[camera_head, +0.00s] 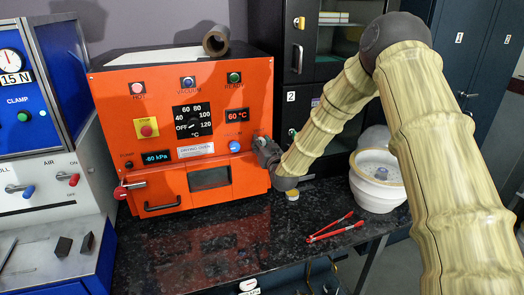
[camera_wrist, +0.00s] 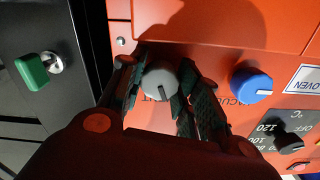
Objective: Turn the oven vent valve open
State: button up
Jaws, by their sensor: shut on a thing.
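The oven (camera_head: 180,130) has an orange front with a dial, lamps and displays. A grey round knob (camera_wrist: 160,82) with a dark pointer line sits on its front at the right edge; its label beneath is partly hidden, and I take it as the vent valve. My gripper (camera_head: 264,143) is at that knob, with its dark ribbed fingers on both sides, shut on it.
A red-tipped lever (camera_head: 128,188) and a dark handle are low on the oven. A black cabinet with a green knob (camera_wrist: 32,70) is beside the oven.

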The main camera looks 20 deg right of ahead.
jog(key=shift+f+m+b, duration=0.1)
jog(key=shift+m+b, duration=0.35)
jog(key=shift+m, duration=0.15)
jog(key=o, duration=1.1)
jog(key=shift+c, duration=0.2)
jog(key=shift+s, duration=0.1)
jog(key=s, duration=1.2)
jog(key=shift+d, duration=0.25)
jog(key=shift+w, duration=0.1)
